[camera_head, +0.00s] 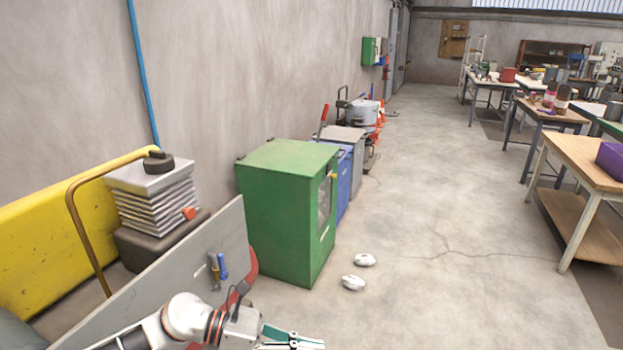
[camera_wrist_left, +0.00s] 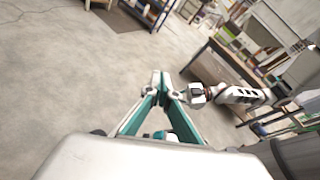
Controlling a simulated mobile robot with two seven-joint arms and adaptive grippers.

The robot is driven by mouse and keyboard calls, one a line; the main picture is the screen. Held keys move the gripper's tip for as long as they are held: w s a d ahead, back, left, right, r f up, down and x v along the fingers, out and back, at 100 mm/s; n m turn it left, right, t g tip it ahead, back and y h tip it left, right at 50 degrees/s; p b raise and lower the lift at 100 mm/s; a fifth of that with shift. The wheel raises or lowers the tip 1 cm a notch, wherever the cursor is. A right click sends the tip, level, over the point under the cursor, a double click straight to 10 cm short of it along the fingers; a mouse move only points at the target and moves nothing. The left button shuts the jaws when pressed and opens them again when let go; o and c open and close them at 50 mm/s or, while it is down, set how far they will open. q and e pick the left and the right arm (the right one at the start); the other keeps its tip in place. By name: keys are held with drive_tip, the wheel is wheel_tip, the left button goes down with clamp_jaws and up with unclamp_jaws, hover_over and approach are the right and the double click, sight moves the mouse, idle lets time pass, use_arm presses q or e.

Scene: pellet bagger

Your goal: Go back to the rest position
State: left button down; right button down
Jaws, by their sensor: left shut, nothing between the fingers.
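My left gripper (camera_head: 318,344) enters at the bottom of the head view, with teal fingers and pale tips. In the left wrist view its fingertips (camera_wrist_left: 161,82) meet, and it is shut with nothing between them. It hangs in free air, apart from the things around it. A white jointed arm part shows behind the fingers at the right of the wrist view.
A green cabinet (camera_head: 278,205) stands by the wall, with a grey panel (camera_head: 165,285) nearer me. A yellow machine (camera_head: 45,230) and a stack of sheets (camera_head: 157,205) are at left. Two white lumps (camera_head: 353,283) lie on the floor.

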use_arm(q)
drive_tip(key=s+a+f+m+t+y, duration=0.1)
drive_tip(key=a+f+m+t+y, duration=0.45)
drive_tip(key=m, duration=1.15)
drive_tip(key=a+f+m+t+y, duration=0.3)
drive_tip(key=a+f+m+t, duration=0.5)
drive_tip(key=m, duration=0.9)
drive_tip(key=s+a+f+n+g+y, duration=0.2)
drive_tip(key=s+a+f+n+y, duration=0.2)
drive_tip(key=s+a+f+n, duration=0.3)
drive_tip(key=s+f, duration=0.4)
drive_tip(key=s, duration=0.1)
drive_tip(key=shift+s+a+n+g, duration=0.2)
drive_tip(key=shift+a+n+g, duration=0.15)
drive_tip(key=shift+n, duration=0.05)
